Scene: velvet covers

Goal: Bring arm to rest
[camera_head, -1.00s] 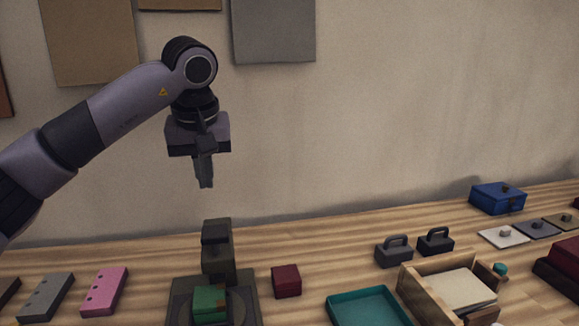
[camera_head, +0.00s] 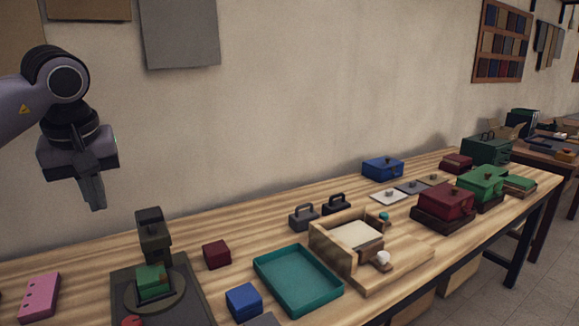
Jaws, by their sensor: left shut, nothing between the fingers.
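My left gripper (camera_head: 95,194) shows at the left of the head view, at the end of my left arm. It points down with its fingers together and nothing between them. It hangs in the air above the back of the wooden table (camera_head: 225,222), up and to the left of a dark press-like device (camera_head: 152,235) with a green block (camera_head: 151,281) on its round plate. It appears clear of everything on the table. My right gripper is not in view.
A teal tray (camera_head: 297,280), a dark red block (camera_head: 216,254), a blue block (camera_head: 244,301) and a wooden box (camera_head: 318,241) stand mid-table. Several coloured boxes, including a red one (camera_head: 447,201), stand at the right. The wall (camera_head: 300,90) rises behind.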

